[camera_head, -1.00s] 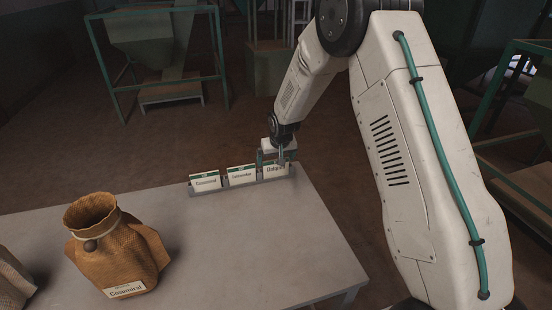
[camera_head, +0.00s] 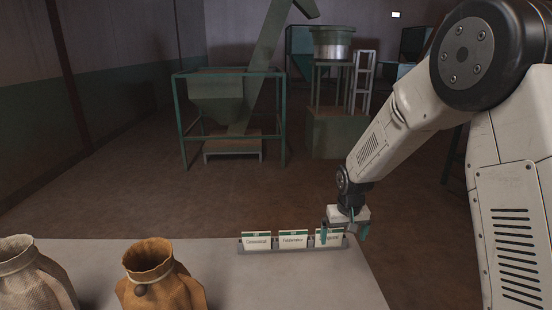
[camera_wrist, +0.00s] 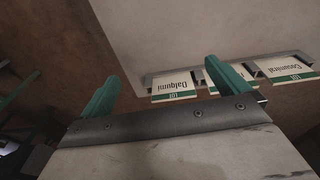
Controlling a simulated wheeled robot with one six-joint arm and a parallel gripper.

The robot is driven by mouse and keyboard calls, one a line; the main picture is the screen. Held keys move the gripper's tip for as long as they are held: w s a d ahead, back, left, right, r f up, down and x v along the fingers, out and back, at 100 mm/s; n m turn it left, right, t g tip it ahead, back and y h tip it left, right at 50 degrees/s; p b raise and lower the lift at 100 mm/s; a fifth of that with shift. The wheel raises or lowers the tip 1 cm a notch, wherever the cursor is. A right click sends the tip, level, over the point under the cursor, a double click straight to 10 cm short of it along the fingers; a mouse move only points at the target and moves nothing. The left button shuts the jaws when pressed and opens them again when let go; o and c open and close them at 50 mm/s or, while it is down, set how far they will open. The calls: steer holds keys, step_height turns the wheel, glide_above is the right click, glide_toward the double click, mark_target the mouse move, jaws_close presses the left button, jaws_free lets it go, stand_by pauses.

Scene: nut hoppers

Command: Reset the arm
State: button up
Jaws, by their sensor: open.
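My gripper (camera_head: 345,229) is at the far right end of the card rack on the table, in front of the rightmost card in the head view. Its two green fingers stand apart and hold nothing, as the wrist view (camera_wrist: 165,88) shows. In the wrist view, the card reading Dalgumi (camera_wrist: 174,86) appears upside down near the fingers; another card is partly behind a finger.
A brown sack (camera_head: 150,275) and a pale sack (camera_head: 30,275) stand on the grey table (camera_head: 240,285) at the left. Beyond the table lies open brown floor (camera_head: 270,195). A green hopper frame (camera_head: 228,95) and a machine on a pedestal (camera_head: 335,125) stand farther back.

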steer(key=s+r, duration=0.7)
steer(key=s, duration=0.5)
steer(key=s+d+r, duration=0.1)
steer(key=s+r, duration=0.6)
steer(key=s, duration=0.6)
steer(key=s+d+r, duration=0.1)
steer(key=s+r, duration=0.6)
steer(key=s, duration=0.5)
steer(key=shift+s+d+r, duration=0.2)
steer(key=shift+d+r, duration=0.05)
steer(key=shift+r, duration=0.15)
